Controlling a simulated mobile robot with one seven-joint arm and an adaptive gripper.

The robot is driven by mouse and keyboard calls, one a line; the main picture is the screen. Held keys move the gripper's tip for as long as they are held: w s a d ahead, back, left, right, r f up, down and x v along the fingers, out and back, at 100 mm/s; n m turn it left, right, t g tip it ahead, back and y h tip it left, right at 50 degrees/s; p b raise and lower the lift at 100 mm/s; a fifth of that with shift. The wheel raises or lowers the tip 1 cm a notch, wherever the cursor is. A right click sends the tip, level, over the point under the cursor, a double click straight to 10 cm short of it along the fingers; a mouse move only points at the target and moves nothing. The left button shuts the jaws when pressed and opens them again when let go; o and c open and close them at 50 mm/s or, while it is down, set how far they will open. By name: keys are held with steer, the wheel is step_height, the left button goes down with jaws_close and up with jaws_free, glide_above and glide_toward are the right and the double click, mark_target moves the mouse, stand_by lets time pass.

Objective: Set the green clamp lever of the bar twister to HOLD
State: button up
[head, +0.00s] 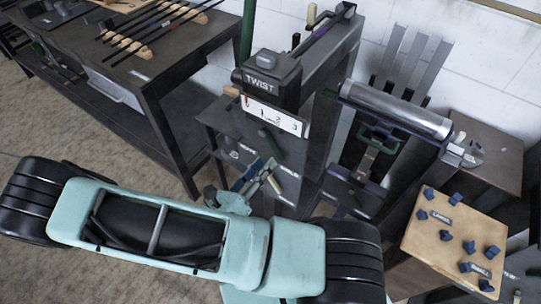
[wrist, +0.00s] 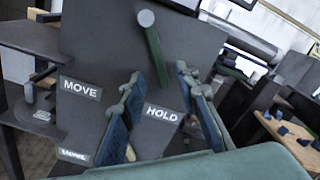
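The green clamp lever (wrist: 155,55) hangs from a grey round pivot on the dark front plate of the bar twister. It slants slightly right of straight down, towards the HOLD label (wrist: 162,115). The MOVE label (wrist: 80,88) is to its left. The lever also shows in the head view (head: 270,144), under the TWIST block (head: 268,78). My gripper (wrist: 160,82) is open, with blue-padded fingers. The lever's lower end appears between the fingertips in the wrist view; I cannot tell whether either finger touches it. In the head view my gripper (head: 257,180) is just below the lever.
A numbered white scale (head: 272,116) sits under the TWIST block. A metal roller (head: 395,108) stands to the right. A wooden board (head: 450,240) with several blue knobs is at the lower right. A dark table (head: 150,70) with bars on wooden racks is at the upper left.

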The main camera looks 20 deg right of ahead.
steer(key=v, duration=0.6)
steer(key=shift+s+a, duration=0.2)
